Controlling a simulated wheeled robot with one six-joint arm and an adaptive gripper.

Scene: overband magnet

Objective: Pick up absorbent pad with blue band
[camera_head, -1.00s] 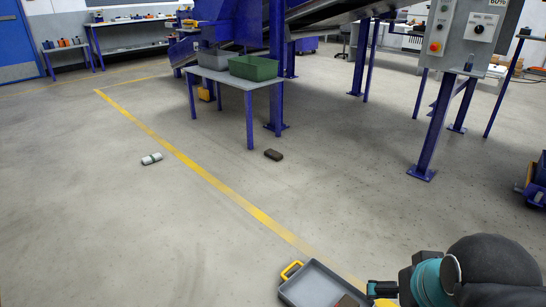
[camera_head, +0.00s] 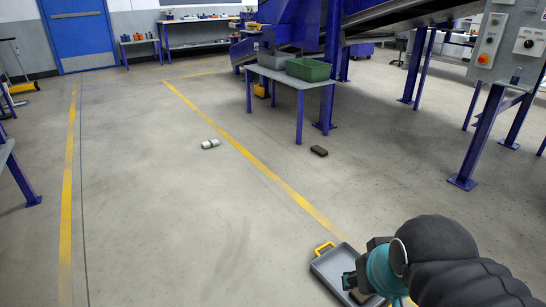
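A small white roll-shaped pad (camera_head: 210,143) with a dark band around its middle lies on the concrete floor, left of the yellow floor line. The band's colour is too small to tell for sure. My gripper (camera_head: 349,281) is at the bottom right, over a grey tray, well apart from the pad. Its fingers are small and partly hidden by my arm, so I cannot tell whether it is open or shut.
The shallow grey tray (camera_head: 324,267) has a yellow handle and a dark brown item inside. A dark brown block (camera_head: 319,151) lies on the floor near a blue-legged table (camera_head: 317,84) with grey and green bins. Floor around the pad is clear.

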